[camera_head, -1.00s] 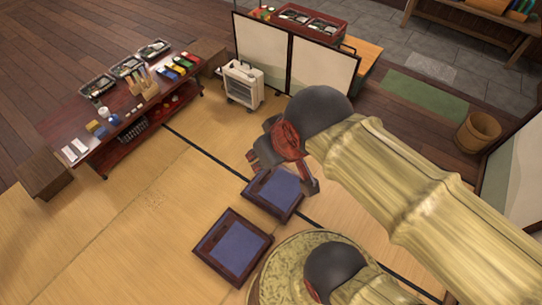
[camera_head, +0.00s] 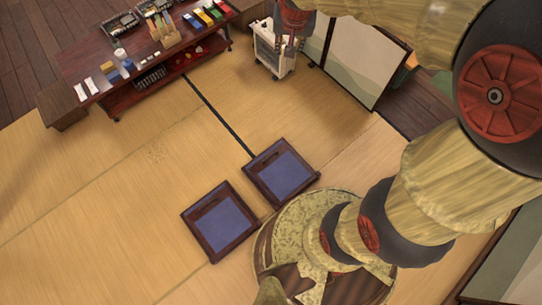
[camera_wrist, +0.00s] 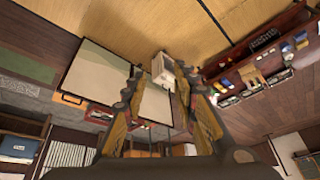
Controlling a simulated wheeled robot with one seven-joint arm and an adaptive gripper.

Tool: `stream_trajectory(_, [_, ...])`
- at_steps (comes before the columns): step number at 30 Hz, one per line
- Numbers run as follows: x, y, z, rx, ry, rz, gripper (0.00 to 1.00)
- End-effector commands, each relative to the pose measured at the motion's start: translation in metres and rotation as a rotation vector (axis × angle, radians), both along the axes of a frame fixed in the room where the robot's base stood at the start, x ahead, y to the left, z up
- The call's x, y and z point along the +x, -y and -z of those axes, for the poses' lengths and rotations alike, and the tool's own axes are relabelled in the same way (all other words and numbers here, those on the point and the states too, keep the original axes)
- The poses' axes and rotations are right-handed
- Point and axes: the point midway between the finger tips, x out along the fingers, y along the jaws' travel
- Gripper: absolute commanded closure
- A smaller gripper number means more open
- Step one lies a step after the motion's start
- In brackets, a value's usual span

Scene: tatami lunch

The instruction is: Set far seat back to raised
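Two low floor seats with dark wood frames and blue pads rest on the tatami in the head view. The far seat (camera_head: 281,173) lies up and right of the near seat (camera_head: 220,221). Both look flat, with a slot along the upper-left side of the frame; no back stands upright on either. My gripper is at the top edge of the head view, partly cut off, in front of the white wheeled unit and well away from both seats. In the wrist view my gripper (camera_wrist: 160,88) has its fingers spread, with nothing held between them. The seats are not in the wrist view.
A dark red low table (camera_head: 75,65) with trays, bottles and boxes stands at upper left. A white wheeled unit (camera_head: 275,52) and pale folding screen panels (camera_head: 352,60) stand at the top. Open tatami (camera_head: 130,180) lies left of the seats.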

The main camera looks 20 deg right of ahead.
Motion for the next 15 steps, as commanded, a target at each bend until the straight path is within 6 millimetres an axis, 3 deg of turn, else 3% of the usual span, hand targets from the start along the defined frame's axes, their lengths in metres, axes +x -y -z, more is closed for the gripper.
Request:
stream_trajectory(6, [0.059, 0.007, 0.061, 0.023, -0.016, 0.085, 0.72])
stream_trajectory(15, [0.125, 0.013, 0.160, 0.062, -0.026, 0.197, 0.72])
